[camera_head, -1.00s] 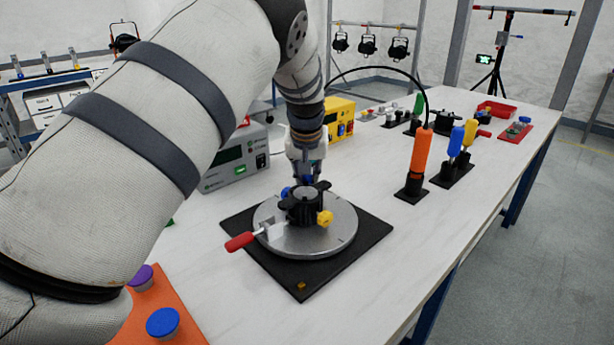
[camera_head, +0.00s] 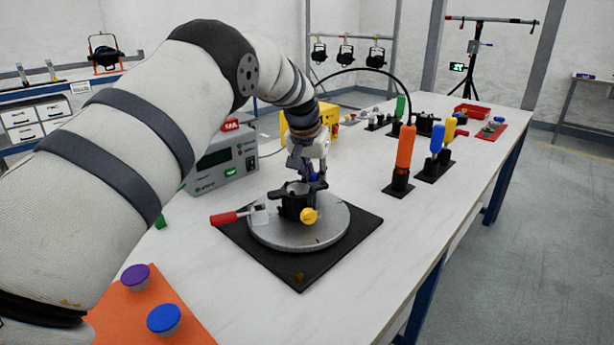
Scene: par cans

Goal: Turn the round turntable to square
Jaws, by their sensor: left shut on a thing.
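The round grey turntable (camera_head: 340,231) lies on a square black base plate (camera_head: 345,256) on the bench. A black round fixture (camera_head: 292,204) stands upright near its middle, with a yellow knob (camera_head: 308,216) facing the camera. A clamp with a red handle (camera_head: 223,218) sticks out over the turntable's left edge. A small amber mark (camera_head: 299,277) is near the base plate's front corner. My left gripper (camera_head: 311,184) is pointed down behind the fixture and shut on it; the fingertips are partly hidden by it. My right gripper is not in view.
An orange panel with purple and blue knobs (camera_head: 164,319) is at front left. A grey meter box (camera_head: 225,160) stands behind left. An orange-handled tool (camera_head: 404,146) and blue and yellow tools (camera_head: 437,138) stand on the right. Bench right of the base plate is clear.

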